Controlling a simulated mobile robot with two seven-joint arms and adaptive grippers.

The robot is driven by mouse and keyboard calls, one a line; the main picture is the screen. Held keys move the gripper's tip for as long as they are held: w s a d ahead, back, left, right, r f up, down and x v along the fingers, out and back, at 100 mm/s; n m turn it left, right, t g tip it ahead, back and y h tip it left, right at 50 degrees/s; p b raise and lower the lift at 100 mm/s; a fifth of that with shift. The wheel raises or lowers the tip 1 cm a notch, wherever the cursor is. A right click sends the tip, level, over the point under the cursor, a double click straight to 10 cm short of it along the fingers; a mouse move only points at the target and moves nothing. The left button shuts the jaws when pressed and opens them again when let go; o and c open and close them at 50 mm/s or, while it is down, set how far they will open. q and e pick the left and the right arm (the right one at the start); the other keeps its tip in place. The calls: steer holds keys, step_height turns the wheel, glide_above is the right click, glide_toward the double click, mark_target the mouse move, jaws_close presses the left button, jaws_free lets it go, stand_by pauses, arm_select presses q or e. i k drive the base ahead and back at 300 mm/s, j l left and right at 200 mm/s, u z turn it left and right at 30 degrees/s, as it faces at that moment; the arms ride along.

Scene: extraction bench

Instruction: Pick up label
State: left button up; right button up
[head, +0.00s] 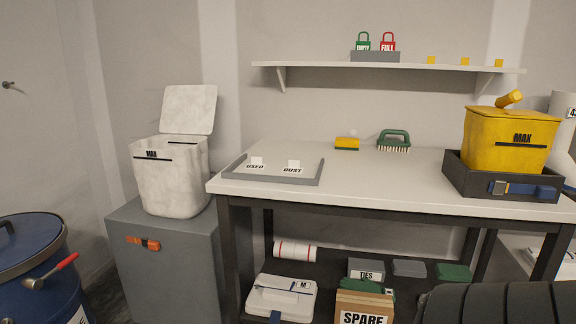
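Two white labels lie in a shallow grey tray (272,180) at the left end of the bench. The left one reads "USED" (255,165) and the right one reads "DUST" (292,169). Each has a small white tab standing up at its back edge. The two labels lie apart from each other, and nothing covers them. Neither of my grippers shows in the head view.
The white bench top (375,185) is clear in the middle. A yellow block (347,143) and green brush (393,140) sit at its back. A yellow "MAX" bin (495,140) stands right. An open-lidded white bin (170,185) stands left on a grey cabinet (175,260). A shelf (400,68) hangs above.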

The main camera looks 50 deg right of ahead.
mark_target(257, 162)
steer(key=z, duration=1.45)
steer(key=l+z, duration=0.2)
steer(key=z, duration=0.2)
steer(key=l+z, duration=0.2)
steer(key=z, duration=0.2)
steer(key=l+z, duration=0.2)
steer(key=z, duration=0.2)
steer(key=u, duration=1.4)
steer(key=i+j+z, duration=0.25)
steer(key=j, duration=0.35)
steer(key=i+j+z, duration=0.1)
steer(key=j+z, duration=0.2)
steer(key=j, duration=0.35)
steer(key=j+z, duration=0.25)
steer(key=j, duration=0.4)
steer(key=i+j, duration=0.05)
